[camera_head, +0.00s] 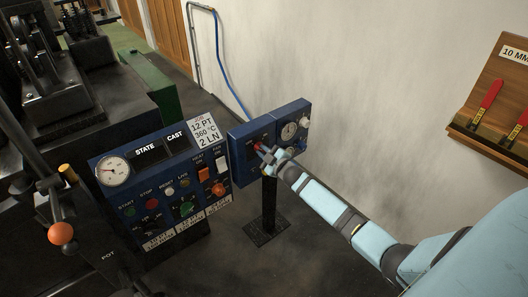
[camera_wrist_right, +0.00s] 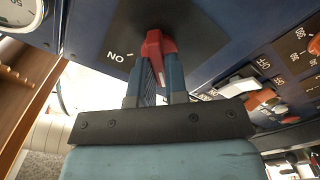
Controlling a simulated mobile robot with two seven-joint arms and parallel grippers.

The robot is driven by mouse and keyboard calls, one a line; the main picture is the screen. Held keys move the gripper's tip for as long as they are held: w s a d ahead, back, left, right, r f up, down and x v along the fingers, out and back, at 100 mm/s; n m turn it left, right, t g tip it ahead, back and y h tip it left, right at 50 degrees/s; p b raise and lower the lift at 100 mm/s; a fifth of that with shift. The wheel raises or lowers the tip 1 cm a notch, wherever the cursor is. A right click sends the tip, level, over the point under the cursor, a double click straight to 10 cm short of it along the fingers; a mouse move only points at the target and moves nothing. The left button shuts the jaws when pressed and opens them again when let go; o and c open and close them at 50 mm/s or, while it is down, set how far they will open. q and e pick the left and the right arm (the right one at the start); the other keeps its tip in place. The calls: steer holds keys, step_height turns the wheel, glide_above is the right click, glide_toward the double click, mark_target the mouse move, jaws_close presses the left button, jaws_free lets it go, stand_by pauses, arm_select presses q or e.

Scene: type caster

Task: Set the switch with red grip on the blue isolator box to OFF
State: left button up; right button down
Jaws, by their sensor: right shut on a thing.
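The blue isolator box (camera_head: 240,155) stands on a black post right of the machine's control panel. Its red grip (camera_head: 258,146) is partly hidden by my right gripper (camera_head: 270,156). In the right wrist view the red grip (camera_wrist_right: 154,46) sits between the two fingers of my right gripper (camera_wrist_right: 156,82), which is shut on it. The grip is on a black plate (camera_wrist_right: 190,40). An upside-down ON label (camera_wrist_right: 116,57) with a white tick lies left of the grip. No OFF label by this grip is visible; the grip's exact setting is hard to tell. My left gripper is not in view.
A control panel (camera_head: 130,187) with a gauge, buttons and an orange switch is close to the left of the box. A second gauge (camera_head: 289,131) is on the box's right part. A wooden rack (camera_head: 478,140) with red-handled tools hangs on the right wall.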

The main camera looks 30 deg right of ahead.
stand_by(0.4)
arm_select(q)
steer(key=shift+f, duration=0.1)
arm_select(e)
steer(key=c, duration=1.1)
jaws_free()
steer(key=shift+c, duration=0.2)
steer(key=shift+s, duration=0.15)
steer(key=shift+s, duration=0.4)
arm_select(q)
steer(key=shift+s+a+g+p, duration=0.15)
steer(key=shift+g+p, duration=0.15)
steer(key=shift+p, duration=0.75)
arm_select(e)
steer(key=s+d, duration=0.1)
steer(key=s, duration=1.1)
steer(key=shift+s, duration=0.4)
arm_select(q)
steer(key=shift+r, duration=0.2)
